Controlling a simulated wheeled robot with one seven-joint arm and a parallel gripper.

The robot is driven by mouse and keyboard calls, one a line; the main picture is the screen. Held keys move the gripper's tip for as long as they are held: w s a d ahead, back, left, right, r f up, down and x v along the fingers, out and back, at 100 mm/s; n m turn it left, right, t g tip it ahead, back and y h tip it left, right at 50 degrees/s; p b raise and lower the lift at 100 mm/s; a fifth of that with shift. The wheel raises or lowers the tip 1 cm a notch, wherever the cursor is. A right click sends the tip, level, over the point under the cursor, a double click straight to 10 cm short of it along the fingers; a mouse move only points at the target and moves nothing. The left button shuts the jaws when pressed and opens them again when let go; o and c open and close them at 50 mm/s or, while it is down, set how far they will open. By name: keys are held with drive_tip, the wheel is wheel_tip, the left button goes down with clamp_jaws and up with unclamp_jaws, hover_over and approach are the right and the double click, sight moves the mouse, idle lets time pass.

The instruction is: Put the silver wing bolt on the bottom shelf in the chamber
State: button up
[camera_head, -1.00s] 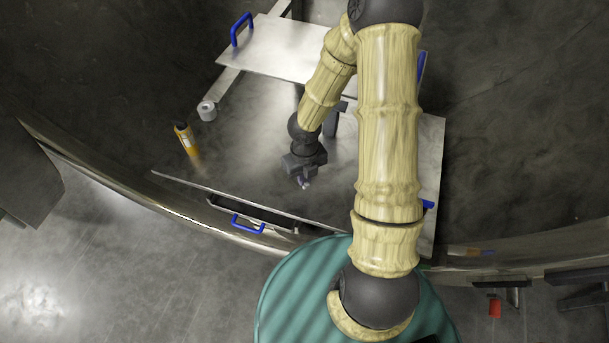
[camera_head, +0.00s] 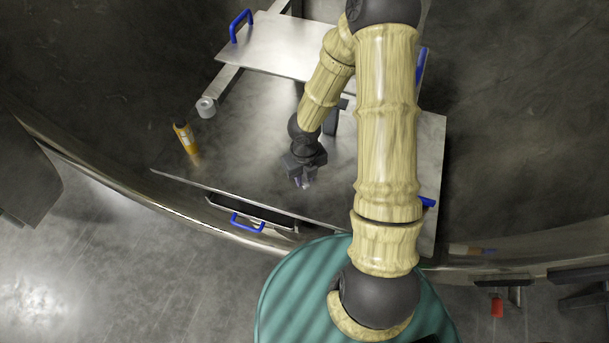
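My gripper (camera_head: 303,180) hangs low over the wide lower metal shelf (camera_head: 240,165), left of my upper arm. A small silver piece (camera_head: 309,181), which may be the wing bolt or part of the fingertips, shows at the gripper's tip. It is too small to tell whether the fingers are around it or whether it touches the shelf. The wing bolt is not clearly seen anywhere else. My arm hides part of the shelf on the right.
A higher metal shelf (camera_head: 275,47) with a blue handle (camera_head: 240,25) is at the back.

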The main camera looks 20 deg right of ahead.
drive_tip(key=shift+o, duration=0.7)
wheel_tip(320, 180, up, 12)
drive_tip(key=p, duration=0.5)
